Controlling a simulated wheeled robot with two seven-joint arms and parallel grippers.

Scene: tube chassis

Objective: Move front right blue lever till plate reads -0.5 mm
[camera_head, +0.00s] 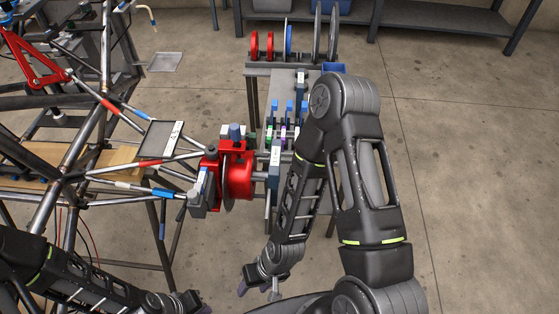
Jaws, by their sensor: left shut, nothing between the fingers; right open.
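A grey plate (156,140) with a white label (174,137) lies over the chassis tubes left of a red hub assembly (238,178). The label's marks are too small to read surely. My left gripper (197,303) is shut and empty at the bottom edge, partly cut off. My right gripper (259,288) is open and empty, below the red assembly and apart from it.
A bench (257,88) behind the assembly holds blue, green and purple parts, with red and blue discs (288,40) at its far end. The tube chassis (82,140) fills the left side. Clear floor (470,180) lies at right; dark shelving (440,18) is at back.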

